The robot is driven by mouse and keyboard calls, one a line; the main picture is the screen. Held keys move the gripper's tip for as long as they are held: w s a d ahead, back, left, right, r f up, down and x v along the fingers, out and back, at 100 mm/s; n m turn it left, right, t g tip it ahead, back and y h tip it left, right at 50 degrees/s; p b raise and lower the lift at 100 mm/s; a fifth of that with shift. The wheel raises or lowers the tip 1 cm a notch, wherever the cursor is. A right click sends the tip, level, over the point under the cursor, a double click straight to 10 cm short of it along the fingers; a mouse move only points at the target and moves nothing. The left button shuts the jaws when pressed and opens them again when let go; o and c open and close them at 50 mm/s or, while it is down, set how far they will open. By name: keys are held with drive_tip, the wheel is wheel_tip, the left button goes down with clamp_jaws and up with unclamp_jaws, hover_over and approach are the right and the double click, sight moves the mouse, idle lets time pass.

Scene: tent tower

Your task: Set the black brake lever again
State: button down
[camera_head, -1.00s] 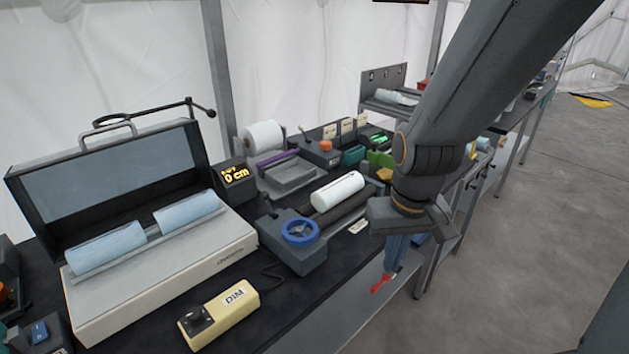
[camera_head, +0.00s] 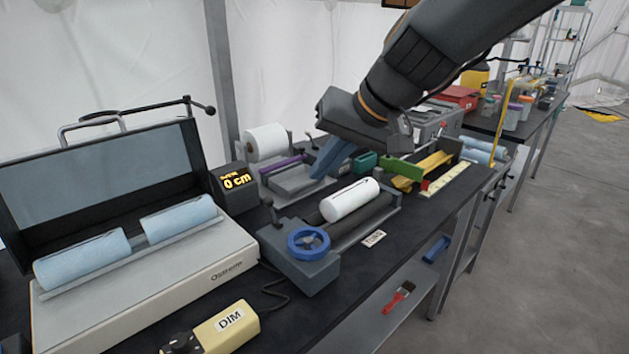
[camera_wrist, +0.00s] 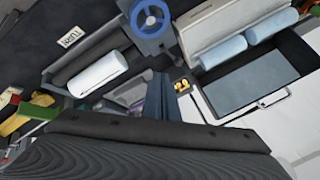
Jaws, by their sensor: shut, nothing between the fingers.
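My gripper (camera_head: 320,174) is shut and empty, its blue fingers pointing down above the grey tray with the purple bar. In the wrist view its closed fingers (camera_wrist: 159,92) reach toward the winder. The winder (camera_head: 318,268) has a blue handwheel (camera_head: 308,242) and a white roll (camera_head: 350,199) on dark rollers. A small dark upright piece stands at the winder's left end, near the wheel; I cannot tell for sure that it is the black brake lever. A dark arm also shows beside the upright white roll at the back, partly behind my gripper.
An open light box (camera_head: 150,265) with blue rolls fills the left. A yellow DIM box (camera_head: 225,330) lies in front. A green block (camera_head: 400,168) and yellow parts crowd the right.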

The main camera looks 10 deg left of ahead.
approach(273, 212)
drive_tip(key=w+d+f, duration=0.1)
drive_tip(key=w+d, duration=0.1)
drive_tip(key=shift+w+a+f+p, duration=0.1)
drive_tip(key=shift+a+f+p, duration=0.15)
drive_tip(key=shift+a, duration=0.4)
drive_tip(key=shift+s+a+f+p, duration=0.1)
drive_tip(key=shift+a+f+p, duration=0.15)
drive_tip(key=shift+a, duration=0.45)
drive_tip(key=shift+w+a+f+p, duration=0.1)
drive_tip(key=shift+a+f+p, duration=0.15)
drive_tip(key=shift+a, duration=0.4)
drive_tip(key=shift+d, duration=0.1)
